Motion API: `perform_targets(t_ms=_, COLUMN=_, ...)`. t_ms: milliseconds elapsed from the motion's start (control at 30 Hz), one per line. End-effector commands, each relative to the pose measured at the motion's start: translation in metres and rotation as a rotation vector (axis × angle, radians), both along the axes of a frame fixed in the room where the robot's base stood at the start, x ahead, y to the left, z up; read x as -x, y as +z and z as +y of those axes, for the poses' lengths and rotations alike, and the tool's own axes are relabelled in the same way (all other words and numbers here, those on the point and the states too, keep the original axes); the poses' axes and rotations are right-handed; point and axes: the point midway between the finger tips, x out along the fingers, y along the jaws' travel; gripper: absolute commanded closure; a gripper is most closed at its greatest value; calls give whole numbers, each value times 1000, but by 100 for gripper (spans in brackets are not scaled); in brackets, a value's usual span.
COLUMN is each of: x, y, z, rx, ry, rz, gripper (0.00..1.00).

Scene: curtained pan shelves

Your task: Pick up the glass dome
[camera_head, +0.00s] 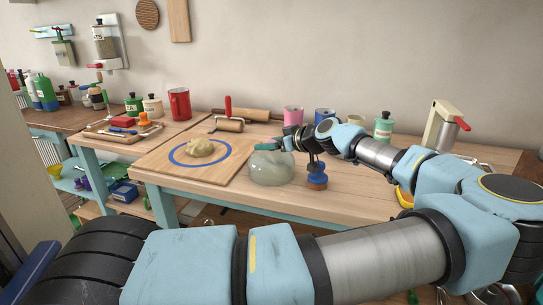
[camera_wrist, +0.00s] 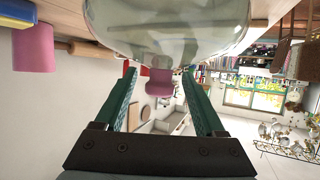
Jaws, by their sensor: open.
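The glass dome (camera_head: 270,170) is a clear, greenish, rounded piece standing on the wooden worktable (camera_head: 330,205), just right of the dough board. In the wrist view the dome (camera_wrist: 170,22) fills the top middle, cut off by the frame edge. My gripper (camera_head: 273,145) is at the dome's upper part in the head view, reaching in from the right. In the wrist view my gripper (camera_wrist: 159,78) has two green fingers spread apart, with nothing held between them. The fingertips lie close to the dome's rounded edge; I cannot tell whether they touch it.
Left is a board (camera_head: 165,160) with dough (camera_head: 200,147). The table front is clear.

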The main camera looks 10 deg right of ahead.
Motion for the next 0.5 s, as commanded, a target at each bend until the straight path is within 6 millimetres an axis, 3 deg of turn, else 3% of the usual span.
perform_targets(t_ms=200, x=-18, y=-7, z=12, rx=0, ry=-1, rz=-1, gripper=28)
perform_targets(t_ms=433, x=-19, y=-9, z=12, rx=-1, ry=-2, rz=-1, gripper=28)
perform_targets(t_ms=500, x=-19, y=-9, z=12, rx=1, ry=-2, rz=0, gripper=35)
